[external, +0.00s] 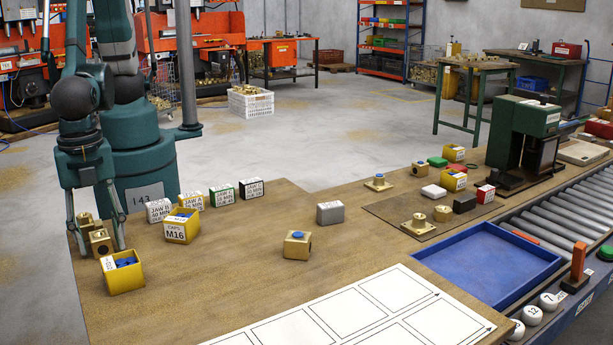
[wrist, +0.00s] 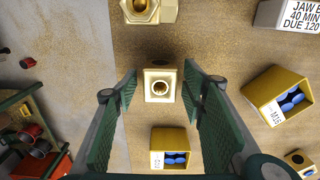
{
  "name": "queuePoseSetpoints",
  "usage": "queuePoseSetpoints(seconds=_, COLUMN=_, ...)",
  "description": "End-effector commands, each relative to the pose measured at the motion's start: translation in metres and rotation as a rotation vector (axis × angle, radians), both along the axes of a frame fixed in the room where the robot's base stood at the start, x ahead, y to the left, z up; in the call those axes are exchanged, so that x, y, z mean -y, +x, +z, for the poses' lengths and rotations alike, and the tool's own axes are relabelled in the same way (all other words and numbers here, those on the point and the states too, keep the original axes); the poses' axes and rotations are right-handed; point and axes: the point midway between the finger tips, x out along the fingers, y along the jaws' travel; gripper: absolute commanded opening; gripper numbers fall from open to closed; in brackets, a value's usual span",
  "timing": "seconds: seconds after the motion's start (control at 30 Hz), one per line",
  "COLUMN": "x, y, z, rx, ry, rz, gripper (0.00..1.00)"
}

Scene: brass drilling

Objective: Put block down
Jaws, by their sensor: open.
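A brass block (external: 101,242) with a round hole sits at the left end of the wooden table, seemingly resting on it. In the wrist view the block (wrist: 159,92) lies upright between my fingers, with a gap on both sides. My gripper (external: 98,246) points down around the block, open, and its fingers also show in the wrist view (wrist: 159,80). Another brass block (external: 278,248) with a blue cap stands at mid-table. A further brass part (wrist: 142,10) lies just beyond the block in the wrist view.
A yellow bin of blue caps (external: 124,273) stands close beside my gripper, with the M16 bin (external: 181,226) farther right. Several labelled jaw blocks (external: 222,195) stand behind. A white sheet with boxes (external: 355,315) and a blue tray (external: 487,262) lie right. The table's middle is mostly clear.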

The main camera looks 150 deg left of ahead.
Motion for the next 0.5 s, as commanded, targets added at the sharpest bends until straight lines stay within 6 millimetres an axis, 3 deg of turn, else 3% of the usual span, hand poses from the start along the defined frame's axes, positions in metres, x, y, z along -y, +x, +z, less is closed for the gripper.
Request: queuePoseSetpoints(seconds=0.5, x=0.000, y=-0.001, z=0.047, rx=0.000, ry=0.000, rz=0.000, gripper=0.41)
